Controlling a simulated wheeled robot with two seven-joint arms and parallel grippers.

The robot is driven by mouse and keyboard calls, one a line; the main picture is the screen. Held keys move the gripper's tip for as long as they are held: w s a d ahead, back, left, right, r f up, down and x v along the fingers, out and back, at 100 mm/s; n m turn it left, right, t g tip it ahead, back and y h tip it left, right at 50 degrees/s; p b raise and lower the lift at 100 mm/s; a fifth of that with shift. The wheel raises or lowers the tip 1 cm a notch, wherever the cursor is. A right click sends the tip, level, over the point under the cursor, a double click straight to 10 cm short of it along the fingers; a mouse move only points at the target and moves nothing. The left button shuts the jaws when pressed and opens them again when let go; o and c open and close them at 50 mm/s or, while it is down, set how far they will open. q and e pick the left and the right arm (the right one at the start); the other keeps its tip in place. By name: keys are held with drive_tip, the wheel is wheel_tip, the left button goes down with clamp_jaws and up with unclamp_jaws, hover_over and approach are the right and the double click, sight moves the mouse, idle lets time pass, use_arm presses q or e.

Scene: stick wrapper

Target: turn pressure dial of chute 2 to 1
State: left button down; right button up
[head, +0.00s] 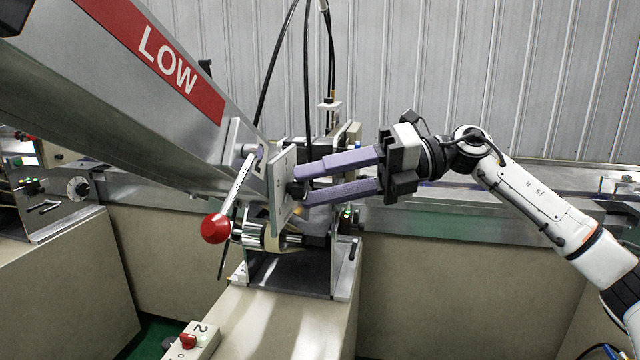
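The pressure dial (297,190) is a small black knob on a light upright plate (279,188) at the lower end of the big grey chute (130,110). My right gripper (302,185) comes in from the right, its two purple fingers one above the other. Their tips are at the knob, with a narrow gap between the fingers. I cannot tell whether they press on it. The fingers partly hide the knob, and its scale is too small to read. My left gripper is not in view.
A red ball-ended lever (216,228) hangs left of the plate. Metal rollers (262,234) sit just below. A box marked 2 with a red switch (188,342) stands at the bottom. A control panel (42,185) is at left. Cables hang behind the chute.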

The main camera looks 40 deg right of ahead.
drive_tip(key=shift+d, duration=0.1)
drive_tip(key=shift+s+d, duration=0.15)
drive_tip(key=shift+d, duration=0.15)
use_arm(q)
drive_tip(key=b, duration=0.1)
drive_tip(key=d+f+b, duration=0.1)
drive_tip(key=b, duration=0.1)
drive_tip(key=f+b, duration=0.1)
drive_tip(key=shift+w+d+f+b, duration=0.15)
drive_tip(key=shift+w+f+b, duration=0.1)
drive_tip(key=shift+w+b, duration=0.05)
use_arm(e)
drive_tip(key=v, duration=0.9)
drive_tip(key=shift+s+d, duration=0.15)
drive_tip(key=shift+d, duration=0.05)
